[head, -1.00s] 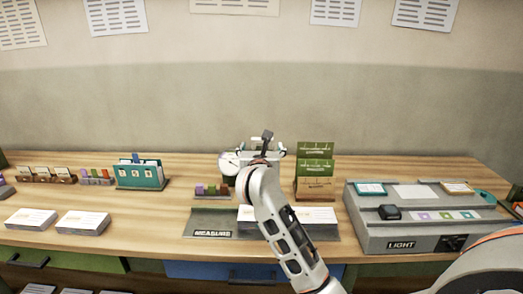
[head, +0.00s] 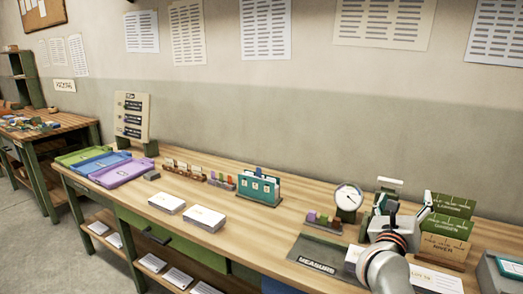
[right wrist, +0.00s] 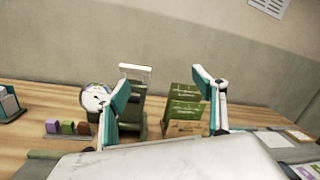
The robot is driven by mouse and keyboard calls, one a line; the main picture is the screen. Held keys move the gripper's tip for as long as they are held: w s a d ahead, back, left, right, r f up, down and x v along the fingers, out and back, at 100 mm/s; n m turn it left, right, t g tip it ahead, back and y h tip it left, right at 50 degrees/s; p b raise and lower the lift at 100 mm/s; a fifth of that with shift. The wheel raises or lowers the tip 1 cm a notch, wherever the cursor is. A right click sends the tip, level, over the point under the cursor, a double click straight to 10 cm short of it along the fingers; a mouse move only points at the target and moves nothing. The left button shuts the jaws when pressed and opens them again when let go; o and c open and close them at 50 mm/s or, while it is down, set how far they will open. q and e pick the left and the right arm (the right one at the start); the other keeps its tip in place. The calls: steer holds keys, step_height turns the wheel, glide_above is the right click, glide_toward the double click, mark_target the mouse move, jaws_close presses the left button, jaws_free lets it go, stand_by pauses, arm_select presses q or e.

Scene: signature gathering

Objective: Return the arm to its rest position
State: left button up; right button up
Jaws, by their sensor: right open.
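My right arm comes in from the bottom right of the head view. Its gripper (head: 402,212) is over the bench in front of the measuring station. In the right wrist view, the two teal-padded fingers (right wrist: 165,105) stand wide apart with nothing between them. Beyond them are a round white dial (right wrist: 95,98), a white-topped stand and a green and tan card holder (right wrist: 184,112). The left gripper does not show.
The wooden bench (head: 290,225) carries a dark mat (head: 318,256), paper stacks (head: 204,218), a teal card box (head: 258,188) and coloured trays (head: 122,172). A sign board (head: 131,118) stands at the back left. A grey box (head: 500,275) is at the right edge.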

steer(key=s+a+f+n+t+y, duration=0.3)
steer(key=s+a+f+n+y, duration=0.45)
steer(key=n, duration=0.75)
steer(key=s+a+f+n+t+y, duration=0.2)
steer(key=s+a+f+n+y, duration=0.3)
steer(key=a+f+n, duration=0.75)
steer(key=s+f+n+g+y, duration=0.1)
steer(key=s+f+n+g, duration=0.3)
steer(key=s+f+n, duration=0.4)
steer(key=s+f+n+g+y, duration=0.1)
steer(key=s+f+n+g, duration=0.4)
steer(key=f, duration=0.9)
steer(key=s+n, duration=0.3)
steer(key=s, duration=0.1)
steer(key=shift+f, duration=0.25)
